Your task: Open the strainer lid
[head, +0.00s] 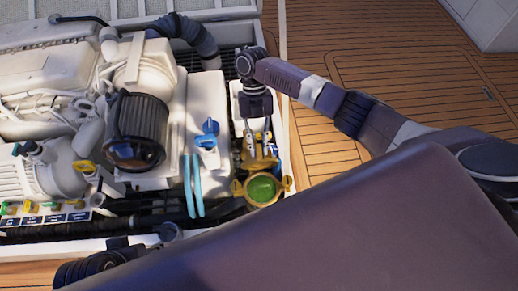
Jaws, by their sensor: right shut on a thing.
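The strainer (262,188) is a brass ring with a green round middle and brass lugs at its left and right, at the right front of the engine bay. A brass piece (262,163), seemingly the strainer lid, stands just behind the ring. My right gripper (261,143) points down from above and is shut on this brass piece; its fingertips partly hide it. Whether the green middle is glass or an open bowl is too small to tell. My left gripper is not in view; only part of my left arm shows at the bottom left.
A blue valve handle (207,134) and light-blue handles (193,186) stand left of the strainer. A dark cylindrical filter (137,130) and the white engine (55,75) fill the left. Black hoses run along the front. The wooden deck (400,50) at right is clear beyond my arm.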

